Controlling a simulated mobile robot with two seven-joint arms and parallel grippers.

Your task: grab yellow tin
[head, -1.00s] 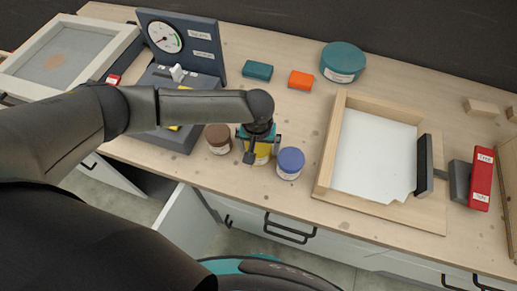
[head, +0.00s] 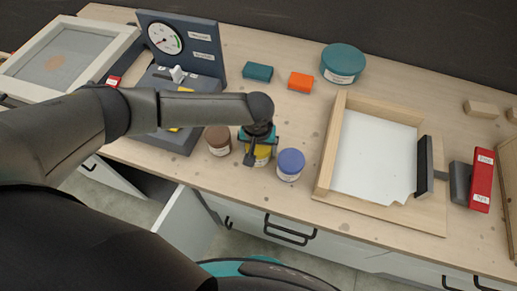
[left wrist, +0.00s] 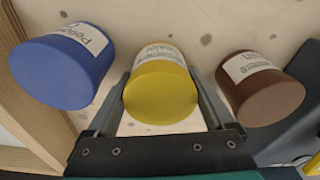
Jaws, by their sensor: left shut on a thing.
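The yellow tin (head: 262,160) stands on the wooden worktop between a brown tin (head: 218,140) and a blue tin (head: 290,164). My left gripper (head: 256,158) is over it from above and hides much of it in the head view. In the left wrist view the yellow tin (left wrist: 161,92) sits between the two fingers (left wrist: 163,100), which are shut on its sides. The blue tin (left wrist: 62,66) is left of it and the brown tin (left wrist: 259,87) right of it there, both apart from it. My right gripper is not in view.
A wooden frame with a white panel (head: 373,150) lies to the right. A dark gauge box (head: 181,50) stands at the back left. Teal (head: 257,71) and orange (head: 300,80) blocks and a round teal tin (head: 342,62) lie behind. An open drawer (head: 187,222) is below the front edge.

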